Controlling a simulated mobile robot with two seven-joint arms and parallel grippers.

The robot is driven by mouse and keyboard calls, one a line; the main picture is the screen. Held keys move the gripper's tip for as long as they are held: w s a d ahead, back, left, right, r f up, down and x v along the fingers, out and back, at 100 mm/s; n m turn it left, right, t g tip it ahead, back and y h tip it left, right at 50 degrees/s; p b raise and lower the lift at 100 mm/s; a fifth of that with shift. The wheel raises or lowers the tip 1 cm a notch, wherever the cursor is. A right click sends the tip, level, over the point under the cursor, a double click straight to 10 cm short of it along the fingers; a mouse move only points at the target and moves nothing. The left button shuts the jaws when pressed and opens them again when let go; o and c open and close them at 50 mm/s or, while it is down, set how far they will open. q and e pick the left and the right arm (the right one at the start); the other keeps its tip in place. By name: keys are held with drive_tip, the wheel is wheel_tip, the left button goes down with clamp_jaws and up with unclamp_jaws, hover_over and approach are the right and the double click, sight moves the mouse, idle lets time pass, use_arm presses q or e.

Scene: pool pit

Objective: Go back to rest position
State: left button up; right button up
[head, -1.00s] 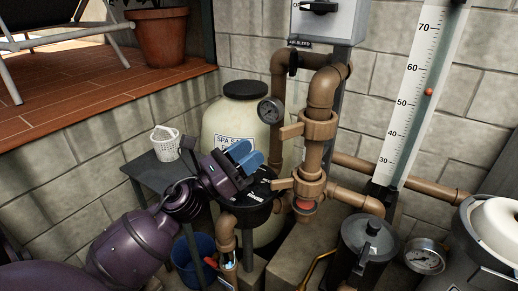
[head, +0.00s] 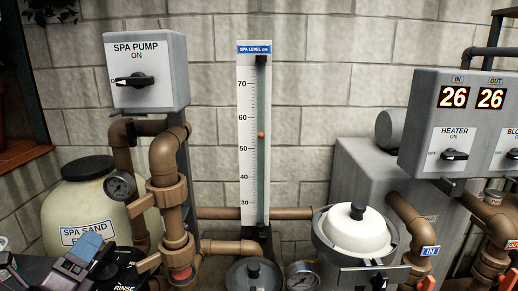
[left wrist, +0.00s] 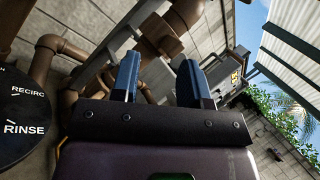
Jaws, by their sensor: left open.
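My left gripper (head: 88,247) is in the lower left corner of the head view, in front of the cream spa sand filter (head: 85,215). Its two blue fingers also show in the left wrist view (left wrist: 158,82), spread apart with nothing between them. The black valve dial (left wrist: 22,118) with RECIRC and RINSE labels lies left of the gripper in the left wrist view, and part of it shows just right of the gripper in the head view. My right gripper is in neither view.
A SPA PUMP switch box (head: 146,70) reads ON above brown pipes (head: 168,190). A level gauge (head: 253,140) stands mid-wall. A white-lidded pot (head: 355,232) and a heater panel (head: 455,130) showing 26 and 26 are on the right. Pipes stand close beyond the fingers.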

use_arm(q)
wheel_tip(320, 180, down, 18)
drive_tip(key=s+n+g+y, duration=0.3)
drive_tip(key=n+g+y, duration=0.25)
drive_tip(key=n, duration=1.55)
drive_tip(key=s+d+f+n+g, duration=0.2)
drive_tip(key=s+d+f+n, duration=0.1)
drive_tip(key=s+f, duration=0.4)
drive_tip(key=s+d+f+n+g, duration=0.3)
drive_tip(key=s+f+n, duration=0.2)
drive_tip(key=s+f, duration=0.3)
wheel_tip(320, 180, down, 3)
drive_tip(key=shift+r+n, duration=0.2)
drive_tip(key=shift+n, duration=0.1)
drive_tip(key=shift+y, duration=0.25)
